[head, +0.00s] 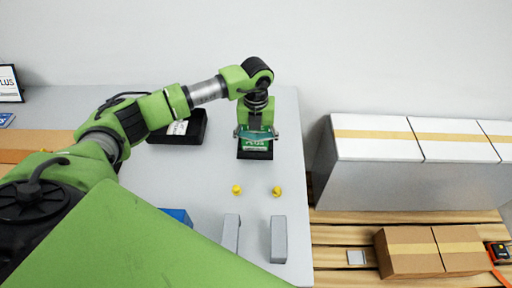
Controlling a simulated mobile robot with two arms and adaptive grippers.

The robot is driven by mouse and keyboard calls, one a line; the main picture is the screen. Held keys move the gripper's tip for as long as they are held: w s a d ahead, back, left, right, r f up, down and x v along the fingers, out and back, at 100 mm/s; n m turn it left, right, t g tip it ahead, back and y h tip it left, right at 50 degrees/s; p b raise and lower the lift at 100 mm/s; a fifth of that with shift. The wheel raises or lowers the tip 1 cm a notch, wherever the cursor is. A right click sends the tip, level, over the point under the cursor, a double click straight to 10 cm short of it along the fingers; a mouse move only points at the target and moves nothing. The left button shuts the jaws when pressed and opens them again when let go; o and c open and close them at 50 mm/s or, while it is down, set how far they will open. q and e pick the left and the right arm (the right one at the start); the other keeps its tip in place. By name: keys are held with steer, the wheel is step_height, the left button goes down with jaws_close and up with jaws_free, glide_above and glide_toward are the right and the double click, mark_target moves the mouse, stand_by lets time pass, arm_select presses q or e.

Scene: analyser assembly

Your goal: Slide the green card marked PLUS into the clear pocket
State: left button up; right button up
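The green card (255,144) with pale lettering that reads like PLUS lies at a black holder (256,155) near the right side of the grey table. My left gripper (256,133) is directly over it, pointing down, with its fingers spread to about the card's width. The gripper covers the card's far part. I cannot tell whether the fingers touch the card or whether it sits in the holder. I cannot make out a clear pocket for certain. My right gripper is not in view.
A black tray (199,121) with a white item stands left of the holder. Two yellow knobs (236,189) and two grey blocks (278,240) lie nearer on the table (257,220). White boxes (420,170) and a brown carton (410,262) are on pallets beyond its right edge.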

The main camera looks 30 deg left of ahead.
arm_select(q)
steer(key=shift+s+a+r, duration=0.1)
steer(key=shift+s, duration=0.1)
steer(key=shift+s+r, duration=0.1)
steer(key=shift+r, duration=0.3)
jaws_close()
steer(key=shift+r+p, duration=0.3)
steer(key=shift+p, duration=0.15)
steer(key=shift+s+r+p, duration=0.35)
steer(key=shift+r+p, duration=0.1)
steer(key=shift+r, duration=0.3)
steer(key=shift+w+r+p, duration=0.25)
steer(key=shift+r+p, duration=0.35)
steer(key=shift+r, duration=0.3)
steer(key=shift+w+r+p, duration=0.25)
steer(key=shift+r+p, duration=0.35)
steer(key=shift+r, duration=0.3)
